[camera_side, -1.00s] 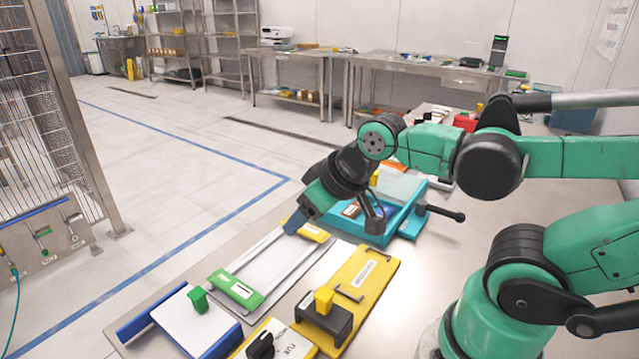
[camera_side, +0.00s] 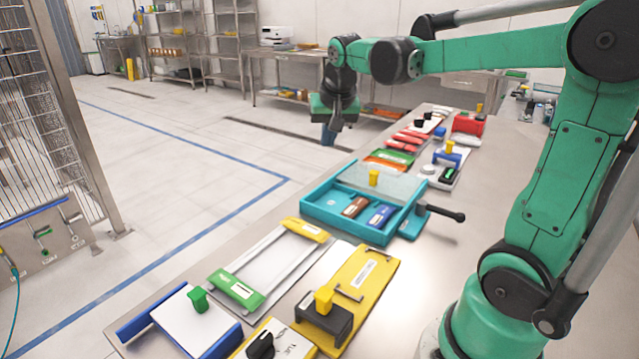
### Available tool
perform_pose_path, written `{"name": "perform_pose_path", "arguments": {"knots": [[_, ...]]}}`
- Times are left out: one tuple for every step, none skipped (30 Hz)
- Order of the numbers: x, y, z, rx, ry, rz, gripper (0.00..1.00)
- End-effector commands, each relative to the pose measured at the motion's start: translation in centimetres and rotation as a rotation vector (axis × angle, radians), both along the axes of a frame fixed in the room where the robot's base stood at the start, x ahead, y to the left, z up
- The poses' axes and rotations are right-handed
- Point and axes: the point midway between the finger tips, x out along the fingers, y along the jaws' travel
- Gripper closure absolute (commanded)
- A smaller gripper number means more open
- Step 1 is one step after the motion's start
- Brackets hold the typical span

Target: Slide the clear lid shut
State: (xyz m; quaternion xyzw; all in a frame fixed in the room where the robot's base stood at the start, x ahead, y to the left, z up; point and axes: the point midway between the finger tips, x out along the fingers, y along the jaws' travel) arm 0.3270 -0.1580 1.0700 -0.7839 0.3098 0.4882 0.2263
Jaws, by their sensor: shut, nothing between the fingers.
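The clear lid (camera_side: 392,179) lies over the far part of a teal tray (camera_side: 342,222) on the table, with a yellow knob (camera_side: 374,178) standing on it. The near part of the tray is uncovered and shows a brown block (camera_side: 355,207) and a blue block (camera_side: 381,215). My gripper (camera_side: 328,138) points down in the air, up and to the left of the tray in the picture, apart from the lid and knob. Its fingers are small and dark here; it is shut and empty.
A black-handled bar (camera_side: 443,213) sticks out from the tray's right side. Nearer stand a green-and-yellow sliding frame (camera_side: 270,262), a yellow board (camera_side: 362,285) and a blue-edged white board (camera_side: 190,325). Several coloured items, including a red box (camera_side: 468,124), stand farther along the table.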

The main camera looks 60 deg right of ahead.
Motion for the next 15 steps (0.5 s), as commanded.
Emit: {"name": "perform_pose_path", "arguments": {"knots": [[0.5, -2.8, -0.1, 0.012, 0.015, -0.106, 1.0], [0.6, -4.4, -0.2, 0.019, 0.023, -0.17, 1.0], [0.6, -6.6, -0.5, 0.028, 0.035, -0.256, 1.0], [0.6, -8.1, -0.7, 0.035, 0.041, -0.317, 1.0], [0.4, -9.6, -1.0, 0.041, 0.048, -0.377, 1.0], [0.1, -11.5, -1.4, 0.047, 0.056, -0.452, 1.0], [-0.1, -12.7, -1.8, 0.052, 0.063, -0.505, 1.0], [-0.4, -13.9, -2.1, 0.056, 0.067, -0.552, 1.0], [-0.8, -15.3, -2.5, 0.06, 0.073, -0.61, 1.0], [-1.1, -16.2, -2.8, 0.063, 0.077, -0.648, 1.0], [-1.4, -16.9, -3.1, 0.066, 0.079, -0.68, 1.0], [-1.7, -17.7, -3.4, 0.068, 0.082, -0.717, 1.0], [-1.9, -18.2, -3.6, 0.071, 0.085, -0.738, 1.0], [-2.1, -18.6, -3.7, 0.071, 0.087, -0.755, 1.0], [-2.3, -19.0, -3.9, 0.073, 0.088, -0.772, 1.0]]}}
